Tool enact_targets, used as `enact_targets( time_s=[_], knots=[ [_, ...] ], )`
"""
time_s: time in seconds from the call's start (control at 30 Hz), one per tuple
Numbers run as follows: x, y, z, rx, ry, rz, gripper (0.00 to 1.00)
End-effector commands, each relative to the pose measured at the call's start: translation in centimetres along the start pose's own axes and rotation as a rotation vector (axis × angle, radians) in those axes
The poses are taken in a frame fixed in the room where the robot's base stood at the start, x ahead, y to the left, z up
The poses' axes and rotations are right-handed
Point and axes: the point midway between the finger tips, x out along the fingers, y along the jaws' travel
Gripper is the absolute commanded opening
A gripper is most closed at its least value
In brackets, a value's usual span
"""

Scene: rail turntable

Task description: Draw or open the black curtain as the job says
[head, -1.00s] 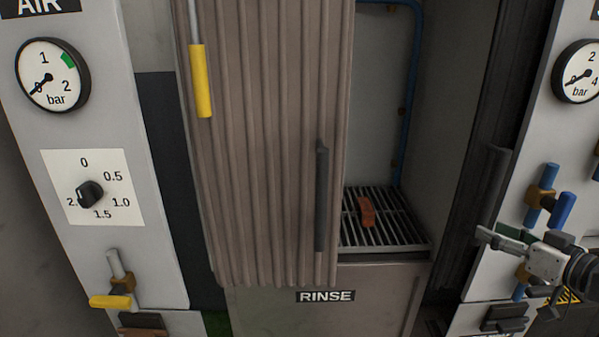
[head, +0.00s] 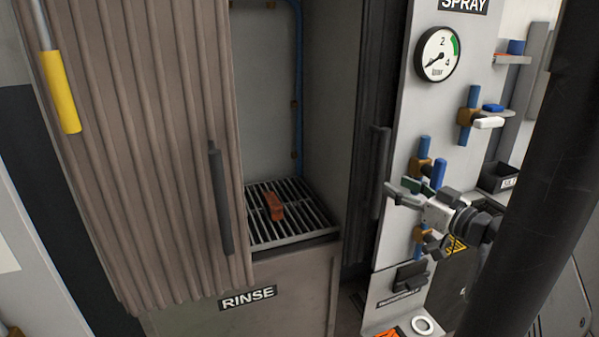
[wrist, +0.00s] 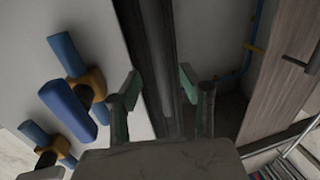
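The black curtain (head: 375,95) is bunched in narrow dark folds at the right side of the rinse booth. Its dark upright handle (head: 381,165) stands at the front of the folds. My gripper (head: 400,187) is just right of the handle in the head view, with its green-padded fingers apart. In the wrist view, the open fingers (wrist: 160,84) frame a dark upright bar (wrist: 160,50), seemingly the handle, lying beyond or between them. I see no clear contact, and the depth is hard to tell.
A brown pleated curtain (head: 150,130) with its own dark handle (head: 221,200) covers the booth's left part. An orange block (head: 274,206) lies on the grate (head: 300,228). Blue-handled valves (head: 439,173) on the spray panel (head: 400,120) are close to my gripper.

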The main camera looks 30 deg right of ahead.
Motion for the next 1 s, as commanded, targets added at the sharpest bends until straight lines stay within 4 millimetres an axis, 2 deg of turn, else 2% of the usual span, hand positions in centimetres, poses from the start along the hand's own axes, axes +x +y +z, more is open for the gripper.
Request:
enact_targets(
  time_s=[0.2,0.4,0.6,0.87,1.0],
  knots=[
    [3.5,-0.1,0.1,0.0,0.0,-0.005,0.39],
    [5.9,-0.1,0.0,0.0,0.0,-0.003,0.39],
    [6.8,0.0,0.0,0.0,0.0,-0.001,0.39],
    [6.9,0.0,0.0,0.0,0.0,0.0,0.39],
    [6.8,0.0,0.0,0.0,0.0,0.0,0.22]
  ],
)
